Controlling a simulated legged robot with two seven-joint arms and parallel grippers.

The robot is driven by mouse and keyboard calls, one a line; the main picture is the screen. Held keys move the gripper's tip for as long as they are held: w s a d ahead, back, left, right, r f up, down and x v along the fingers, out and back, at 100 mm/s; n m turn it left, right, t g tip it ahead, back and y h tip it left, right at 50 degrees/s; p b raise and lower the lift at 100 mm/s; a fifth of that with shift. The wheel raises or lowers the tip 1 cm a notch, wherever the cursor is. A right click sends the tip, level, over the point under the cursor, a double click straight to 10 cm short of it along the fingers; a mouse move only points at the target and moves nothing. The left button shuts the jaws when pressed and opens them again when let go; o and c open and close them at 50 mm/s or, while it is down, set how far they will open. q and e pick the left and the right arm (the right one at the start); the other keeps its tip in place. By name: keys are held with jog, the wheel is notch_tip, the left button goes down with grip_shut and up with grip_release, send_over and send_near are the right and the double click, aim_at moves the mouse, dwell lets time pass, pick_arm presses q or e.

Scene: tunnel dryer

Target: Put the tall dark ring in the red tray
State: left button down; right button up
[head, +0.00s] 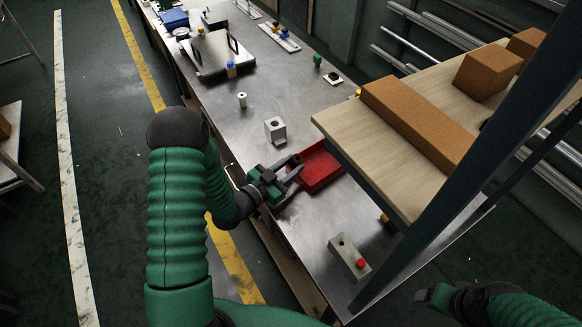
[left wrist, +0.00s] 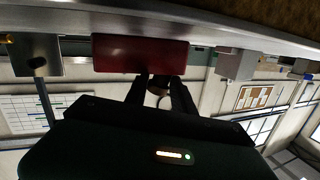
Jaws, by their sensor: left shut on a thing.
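The red tray (head: 322,172) lies on the metal bench, partly under the edge of a raised wooden shelf. My left gripper (head: 291,170) is at the tray's left side, with its fingertips close to the tray's rim. It is shut on the dark ring (head: 297,159), which is small and mostly hidden by the fingers. In the left wrist view, the ring (left wrist: 158,88) shows between the fingers, with the red tray (left wrist: 140,53) just beyond it. I cannot tell whether the ring touches the tray. My right gripper (head: 428,295) is at the lower right, away from the bench; its jaws are unclear.
A grey block with a hole (head: 275,130) stands left of the tray. A box with a red button (head: 349,257) is on the near bench. The wooden shelf (head: 400,150) with cardboard boxes overhangs the right. A small white cylinder (head: 242,99) stands farther back.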

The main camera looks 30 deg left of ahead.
aim_at(296, 166)
pick_arm(q)
jog(key=c, duration=1.5)
grip_release()
jog(key=shift+s+d+f+g, duration=0.35)
jog(key=shift+d+f, duration=0.2)
jog(key=shift+f, duration=0.1)
jog(key=shift+o, duration=0.9)
jog(key=shift+d, duration=0.3)
jog(key=shift+r+p, duration=0.3)
jog(key=shift+p, duration=0.05)
jog(key=shift+w+a+r+p, duration=0.1)
jog(key=shift+a+r+p, duration=0.05)
jog(key=shift+r+p, duration=0.5)
jog(key=s, duration=0.1)
jog(key=s+a+b, duration=0.1)
jog(key=s, duration=0.1)
jog(key=shift+s+a+f, duration=0.25)
jog(key=shift+a+f, duration=0.15)
jog(key=v, duration=0.5)
jog(key=b+v, duration=0.1)
jog(key=v, duration=0.1)
jog(key=shift+s+d+r, duration=0.1)
jog(key=shift+s+r, duration=0.25)
jog(key=shift+r, duration=0.05)
pick_arm(e)
jog(key=shift+w+d+f, duration=0.25)
jog(key=shift+d+f, duration=0.1)
jog(key=shift+d, duration=0.05)
